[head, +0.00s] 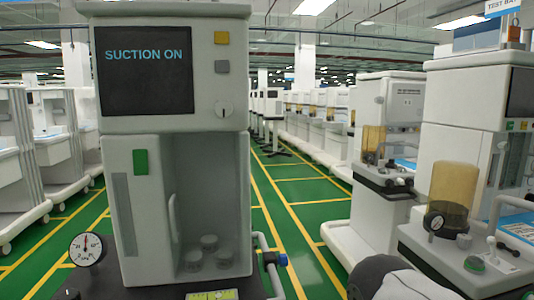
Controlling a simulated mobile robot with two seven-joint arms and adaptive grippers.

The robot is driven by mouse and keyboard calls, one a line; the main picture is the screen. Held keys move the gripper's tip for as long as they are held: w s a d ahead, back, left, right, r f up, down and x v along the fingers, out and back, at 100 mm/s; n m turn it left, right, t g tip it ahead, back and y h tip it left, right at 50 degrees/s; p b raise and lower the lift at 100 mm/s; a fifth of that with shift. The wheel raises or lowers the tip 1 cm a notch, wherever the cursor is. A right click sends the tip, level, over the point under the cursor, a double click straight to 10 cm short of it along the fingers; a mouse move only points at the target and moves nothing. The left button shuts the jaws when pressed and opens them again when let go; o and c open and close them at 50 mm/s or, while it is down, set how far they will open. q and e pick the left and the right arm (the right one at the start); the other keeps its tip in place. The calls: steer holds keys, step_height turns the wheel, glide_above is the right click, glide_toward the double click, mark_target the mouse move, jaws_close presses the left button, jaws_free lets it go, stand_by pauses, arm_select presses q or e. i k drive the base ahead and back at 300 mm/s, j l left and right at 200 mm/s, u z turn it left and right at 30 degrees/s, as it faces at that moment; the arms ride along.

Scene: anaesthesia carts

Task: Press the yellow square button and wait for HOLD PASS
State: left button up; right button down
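The yellow square button (221,37) is on the upper front panel of the nearest cart (160,134), right of its screen. The dark screen (143,70) reads "SUCTION ON" in blue letters. A grey square button (221,67) sits just below the yellow one, and a round white knob (224,109) is below that. Nothing touches or covers the yellow button. A rounded grey and white part at the bottom edge, right of centre, looks like a piece of my arm. Neither gripper's fingers show.
A pressure gauge (87,248) stands at the cart's lower left. A green tag (140,161) is on its front, with a recess (207,190) holding several round pieces. Another cart with an amber canister (452,184) stands close at right. Green floor with yellow lines lies between.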

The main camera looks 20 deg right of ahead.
mark_target(221, 38)
steer(key=k+l+u, duration=0.1)
steer(key=l, duration=0.6)
steer(key=k+l+u, duration=0.15)
steer(key=l, duration=0.15)
steer(key=k+l, duration=0.1)
steer(key=l, duration=0.25)
steer(key=u, duration=0.05)
